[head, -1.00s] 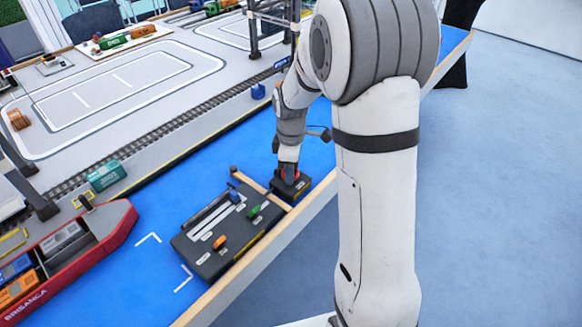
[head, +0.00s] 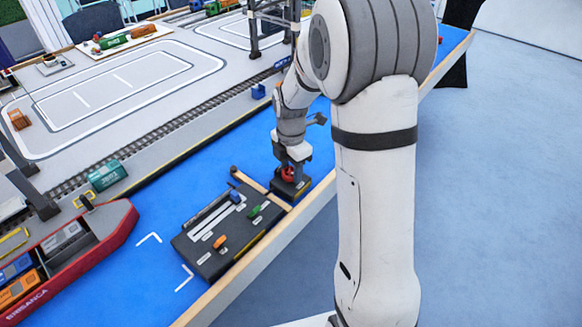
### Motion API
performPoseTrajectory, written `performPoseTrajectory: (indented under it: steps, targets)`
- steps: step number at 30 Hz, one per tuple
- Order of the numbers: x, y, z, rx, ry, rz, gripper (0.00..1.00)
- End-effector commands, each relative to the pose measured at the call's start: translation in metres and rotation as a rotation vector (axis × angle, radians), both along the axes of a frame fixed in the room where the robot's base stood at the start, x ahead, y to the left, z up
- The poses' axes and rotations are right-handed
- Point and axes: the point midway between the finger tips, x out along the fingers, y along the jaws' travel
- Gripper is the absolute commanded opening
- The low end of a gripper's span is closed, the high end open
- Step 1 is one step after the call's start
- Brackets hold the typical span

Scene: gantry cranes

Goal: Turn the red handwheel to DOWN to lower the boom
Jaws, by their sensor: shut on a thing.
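The red handwheel (head: 287,174) sits on a small black box (head: 290,190) at the table's front edge, right of the larger control panel. My gripper (head: 288,168) points down onto the handwheel and is shut on it. The gripper hides most of the wheel, and the DOWN marking cannot be read. The boom cannot be clearly made out; a dark crane frame (head: 254,30) stands behind my arm.
A black control panel (head: 205,262) with an orange, a green and a blue knob lies left of the box. A red ship (head: 110,232) with containers is at the far left. A teal container (head: 107,175) stands near the rail track. Blue table surface between them is clear.

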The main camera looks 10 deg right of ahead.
Motion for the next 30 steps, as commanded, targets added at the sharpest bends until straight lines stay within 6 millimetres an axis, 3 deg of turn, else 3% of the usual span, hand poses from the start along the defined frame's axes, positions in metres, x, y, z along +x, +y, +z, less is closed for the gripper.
performPoseTrajectory:
  steps: [19,20,27,30]
  targets:
    - [0.0013,-0.0001,0.0013,0.0,-0.004,0.052,0.2]
    - [0.0013,-0.0001,0.0013,0.0,-0.004,0.052,0.44]
    - [0.0007,0.0001,0.0006,0.0,-0.002,0.051,0.64]
    - [0.0005,0.0001,0.0004,0.0,-0.001,0.05,0.65]
